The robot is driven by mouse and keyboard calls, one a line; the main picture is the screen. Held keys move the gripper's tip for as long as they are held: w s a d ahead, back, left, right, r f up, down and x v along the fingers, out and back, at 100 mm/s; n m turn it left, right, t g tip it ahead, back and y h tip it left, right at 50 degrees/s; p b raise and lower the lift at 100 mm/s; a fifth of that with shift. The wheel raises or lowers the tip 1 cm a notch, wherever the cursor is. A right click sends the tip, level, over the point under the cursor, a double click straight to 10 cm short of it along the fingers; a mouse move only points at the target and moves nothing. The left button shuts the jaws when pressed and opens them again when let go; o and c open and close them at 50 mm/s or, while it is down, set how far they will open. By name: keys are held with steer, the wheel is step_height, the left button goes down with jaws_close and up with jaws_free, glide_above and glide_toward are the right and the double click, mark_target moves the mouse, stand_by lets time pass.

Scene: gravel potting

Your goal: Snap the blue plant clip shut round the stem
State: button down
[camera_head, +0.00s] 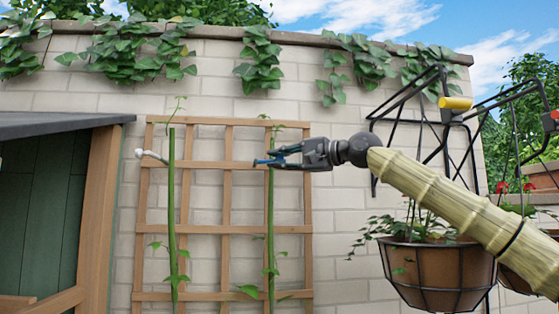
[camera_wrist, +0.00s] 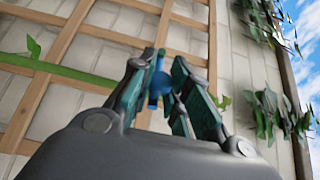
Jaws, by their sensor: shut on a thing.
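The blue plant clip (camera_head: 262,162) is at the upper part of the right green stem (camera_head: 270,215) in the head view. In the wrist view the clip (camera_wrist: 159,84) sits between the fingertips. My gripper (camera_head: 278,158) reaches in from the right and is shut on the clip. In the wrist view my gripper (camera_wrist: 166,76) hides part of the clip, and the stem (camera_wrist: 60,70) runs in from the left and passes behind the left finger. I cannot tell whether the clip is closed round the stem or only beside it.
A wooden trellis (camera_head: 226,190) stands behind the stems against a pale brick wall. A left stem (camera_head: 172,220) has a whitish clip-like piece (camera_head: 140,153) near its top. A hanging pot (camera_head: 435,275) is at lower right, a shed (camera_head: 45,210) at left.

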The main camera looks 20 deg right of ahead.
steer(key=c, duration=1.3)
jaws_free()
steer(key=shift+d, duration=0.15)
steer(key=shift+s, duration=0.1)
steer(key=shift+s+d, duration=0.2)
steer(key=v, duration=1.1)
steer(key=shift+d+f, duration=0.1)
steer(key=shift+d, duration=0.15)
steer(key=shift+w+a, duration=0.1)
